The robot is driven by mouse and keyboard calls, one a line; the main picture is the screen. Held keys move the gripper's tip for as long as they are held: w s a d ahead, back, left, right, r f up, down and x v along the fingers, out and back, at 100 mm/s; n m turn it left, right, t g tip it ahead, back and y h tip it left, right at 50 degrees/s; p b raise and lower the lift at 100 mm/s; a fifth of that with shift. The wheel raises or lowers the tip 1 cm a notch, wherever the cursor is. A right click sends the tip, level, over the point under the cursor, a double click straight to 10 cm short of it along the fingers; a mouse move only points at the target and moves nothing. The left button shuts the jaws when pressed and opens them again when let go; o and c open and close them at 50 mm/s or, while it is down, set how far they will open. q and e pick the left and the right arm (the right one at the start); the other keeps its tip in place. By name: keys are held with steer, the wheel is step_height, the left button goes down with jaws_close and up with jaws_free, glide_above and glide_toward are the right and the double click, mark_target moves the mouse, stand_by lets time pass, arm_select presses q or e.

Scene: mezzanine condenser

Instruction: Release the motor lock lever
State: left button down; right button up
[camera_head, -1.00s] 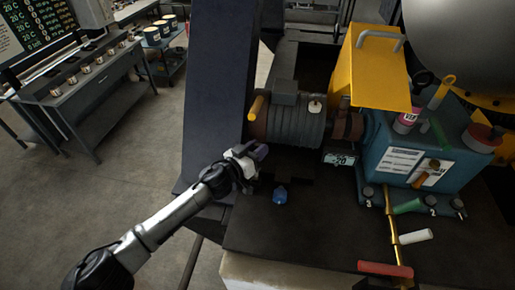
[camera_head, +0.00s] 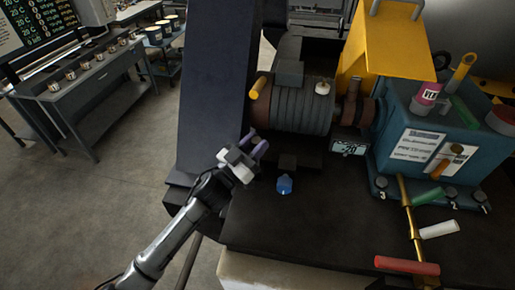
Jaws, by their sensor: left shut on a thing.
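The ribbed grey motor (camera_head: 302,106) lies across the dark bench. A yellow lever (camera_head: 258,88) sticks out at its left end; it looks like the lock lever, but no label shows. My left gripper (camera_head: 256,145) is below and in front of that end, apart from the yellow lever. It is shut on a small purple thing; its shape is hard to make out against the fingertips. My right gripper is not in view.
A blue knob (camera_head: 284,185) stands on the bench (camera_head: 300,230) right of my gripper. Red (camera_head: 406,265), white (camera_head: 440,229) and green (camera_head: 428,196) handles lie at the right. A teal box (camera_head: 425,140) and yellow guard (camera_head: 385,40) stand behind. A dark beam (camera_head: 215,90) rises at the left.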

arm_select(q)
steer(key=shift+s+a+f+m+h+b, duration=0.15)
steer(key=shift+s+a+m+h+b, duration=0.1)
steer(key=shift+s+m+h+b, duration=0.75)
steer(key=shift+w, duration=0.2)
steer(key=c, duration=0.8)
jaws_free()
steer(key=shift+c, duration=0.2)
steer(key=shift+f, duration=0.1)
steer(key=s+a+b, duration=0.2)
steer(key=s+a, duration=0.5)
steer(key=a, duration=0.3)
steer(key=shift+s+a+f, duration=0.2)
steer(key=shift+s+a, duration=0.1)
